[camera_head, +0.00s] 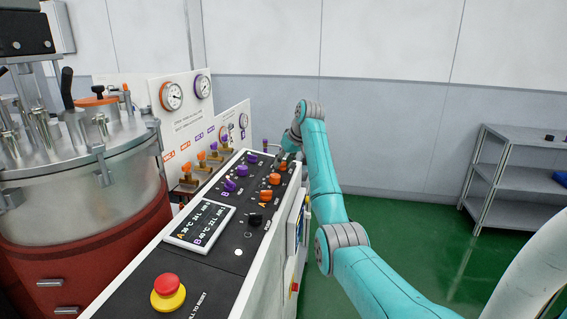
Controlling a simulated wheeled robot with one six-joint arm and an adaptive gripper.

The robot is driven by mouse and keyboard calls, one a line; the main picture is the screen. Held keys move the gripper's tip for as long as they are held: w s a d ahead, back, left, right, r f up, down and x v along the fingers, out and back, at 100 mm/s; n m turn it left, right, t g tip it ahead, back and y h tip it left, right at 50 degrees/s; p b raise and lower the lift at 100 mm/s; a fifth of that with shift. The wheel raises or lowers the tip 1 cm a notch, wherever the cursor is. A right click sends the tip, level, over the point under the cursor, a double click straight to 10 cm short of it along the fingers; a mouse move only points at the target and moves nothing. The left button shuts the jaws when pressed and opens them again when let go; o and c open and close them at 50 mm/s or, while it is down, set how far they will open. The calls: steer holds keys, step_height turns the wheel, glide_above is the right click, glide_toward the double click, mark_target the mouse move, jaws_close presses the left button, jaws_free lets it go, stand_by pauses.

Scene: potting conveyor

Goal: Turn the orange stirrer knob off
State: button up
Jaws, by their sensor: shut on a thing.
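Several orange knobs stand in a row on the black top of the control panel (225,255): a near one (266,194), a middle one (274,179) and a far one (283,167). Their labels are too small to read, so I cannot tell which is the stirrer knob. My gripper (287,158) is small and mostly hidden by my wrist at the far end of the panel. It points down and appears shut on the far orange knob. The exact grip and the knob's pointer are hidden.
Purple knobs (242,171) run beside the orange ones. A black knob (255,219), a display (200,226) and a red emergency button (167,286) are nearer. A metal tank (85,190) stands left, a grey shelf (515,180) right. Green floor is clear between.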

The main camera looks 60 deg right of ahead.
steer(key=o, duration=1.2)
steer(key=shift+c, duration=0.2)
steer(key=v, duration=0.7)
steer(key=shift+r, duration=0.2)
steer(key=shift+s, duration=0.1)
